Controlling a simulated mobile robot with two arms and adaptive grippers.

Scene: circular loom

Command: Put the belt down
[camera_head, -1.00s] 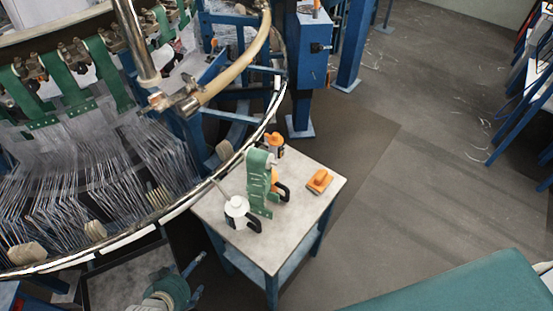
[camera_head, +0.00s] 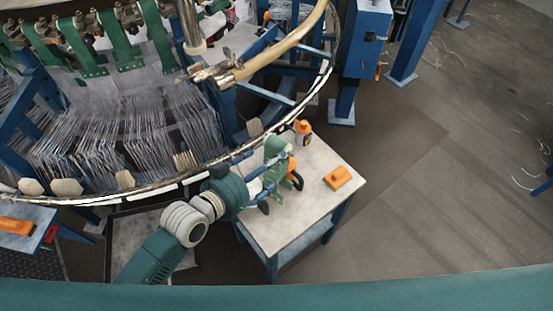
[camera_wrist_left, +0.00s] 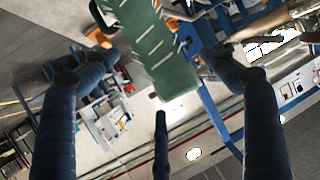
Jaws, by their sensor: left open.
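The belt is a green strip with white slots. In the left wrist view the belt (camera_wrist_left: 158,45) hangs in from the top, between the two outer fingers of my left gripper (camera_wrist_left: 160,78). The fingers are spread, with gaps between them and the belt. I cannot tell whether the belt rests on the table. My right gripper is not in view.
An orange block-like tool (camera_head: 338,177) lies on the table's right part, and an orange-topped bottle (camera_head: 303,131) stands at its back. An orange and black handle (camera_head: 294,178) is close beside my gripper. The loom's curved rim (camera_head: 318,88) passes close behind. The table's front is clear.

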